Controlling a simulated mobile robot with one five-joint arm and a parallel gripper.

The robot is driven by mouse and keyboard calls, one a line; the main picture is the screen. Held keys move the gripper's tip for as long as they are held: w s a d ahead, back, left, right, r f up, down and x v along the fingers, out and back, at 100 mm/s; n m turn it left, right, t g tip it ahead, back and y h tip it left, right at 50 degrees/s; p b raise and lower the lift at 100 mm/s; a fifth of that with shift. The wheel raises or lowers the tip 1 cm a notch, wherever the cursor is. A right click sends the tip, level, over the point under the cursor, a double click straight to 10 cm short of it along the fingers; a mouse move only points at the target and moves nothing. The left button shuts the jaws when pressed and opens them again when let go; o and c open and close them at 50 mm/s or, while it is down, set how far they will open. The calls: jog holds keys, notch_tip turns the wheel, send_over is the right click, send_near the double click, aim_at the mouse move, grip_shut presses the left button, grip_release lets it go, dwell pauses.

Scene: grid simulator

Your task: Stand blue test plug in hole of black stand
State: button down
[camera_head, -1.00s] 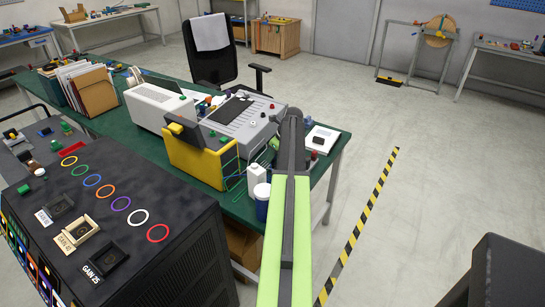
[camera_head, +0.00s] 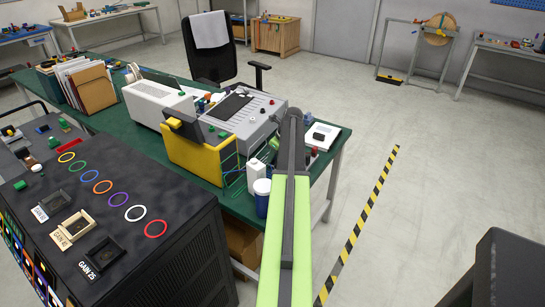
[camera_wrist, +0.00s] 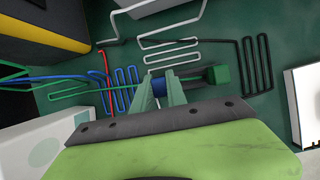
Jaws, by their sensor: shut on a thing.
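In the wrist view my gripper (camera_wrist: 159,92) has its two pale green fingers closed on a small blue piece (camera_wrist: 160,86), which I take to be the blue test plug. Most of the plug is hidden between the fingers. A black and green piece (camera_wrist: 219,76) lies just to the right of the fingers, over the green desk top. In the head view my arm reaches over the desk's right end, and my fingertips are hidden behind it. I cannot make out the black stand or its hole for certain.
Bent test leads (camera_wrist: 125,80) lie around the fingers on the green desk (camera_head: 110,120). A black ringed console (camera_head: 160,250) fills the left foreground.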

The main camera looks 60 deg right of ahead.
jog(key=c, duration=1.3)
grip_release()
jog(key=shift+o, duration=0.2)
jog(key=p+v, duration=1.6)
jog(key=v, duration=0.1)
jog(key=shift+s+r, duration=0.15)
